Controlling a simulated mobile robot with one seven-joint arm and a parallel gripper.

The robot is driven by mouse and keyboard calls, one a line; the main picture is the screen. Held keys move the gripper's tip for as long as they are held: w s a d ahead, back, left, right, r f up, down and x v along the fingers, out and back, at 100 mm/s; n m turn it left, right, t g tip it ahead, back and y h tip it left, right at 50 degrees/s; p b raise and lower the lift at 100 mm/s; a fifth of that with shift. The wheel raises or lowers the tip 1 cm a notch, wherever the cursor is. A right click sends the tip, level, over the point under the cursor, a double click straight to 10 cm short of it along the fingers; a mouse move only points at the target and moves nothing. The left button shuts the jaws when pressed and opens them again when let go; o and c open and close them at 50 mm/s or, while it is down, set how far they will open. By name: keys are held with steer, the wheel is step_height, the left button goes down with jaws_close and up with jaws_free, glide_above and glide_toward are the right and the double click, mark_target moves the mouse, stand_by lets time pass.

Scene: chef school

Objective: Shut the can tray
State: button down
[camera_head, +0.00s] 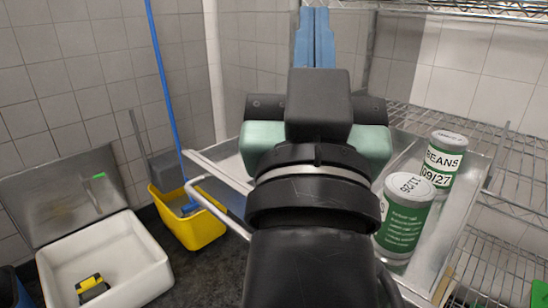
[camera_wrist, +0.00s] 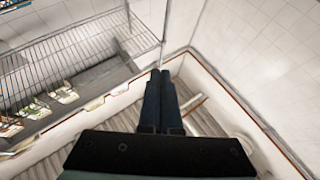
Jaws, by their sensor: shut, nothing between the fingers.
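The can tray (camera_head: 443,236) is a shallow metal tray, pulled out in front of a wire rack, with a bar handle (camera_head: 212,202) at its near left side. Two green-and-white cans stand upright on its right part. The nearer can (camera_head: 404,220) is marked 11/25 and the farther can (camera_head: 443,162) is marked BEANS 09/27. My gripper (camera_head: 315,12) is shut and empty, its blue fingers together, above and beyond the tray in the head view. My arm hides the tray's middle. The closed fingers (camera_wrist: 160,74) also show in the wrist view.
The wire rack (camera_head: 510,205) stands at the right. A yellow mop bucket (camera_head: 197,228) with a blue-handled mop is on the floor at left. An open white box (camera_head: 118,256) stands nearer left. Tiled walls close off the back.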

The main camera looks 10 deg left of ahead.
steer(key=w+r+n+g+p, duration=0.1)
steer(key=w+r+g+p, duration=0.6)
steer(key=p, duration=1.1)
steer(key=n+g+h+p, duration=0.4)
steer(key=n+h+p, duration=0.5)
steer(key=n, duration=2)
glide_toward(250, 244)
steer(key=shift+y, duration=0.8)
steer(key=p+x, duration=0.1)
steer(key=x, duration=0.1)
steer(key=p+x, duration=0.1)
steer(key=x, duration=0.1)
steer(key=d+p+x, duration=0.1)
steer(key=x, duration=0.2)
steer(key=shift+s+a+r, duration=0.1)
steer(key=shift+s+r, duration=0.15)
steer(key=shift+r, duration=0.05)
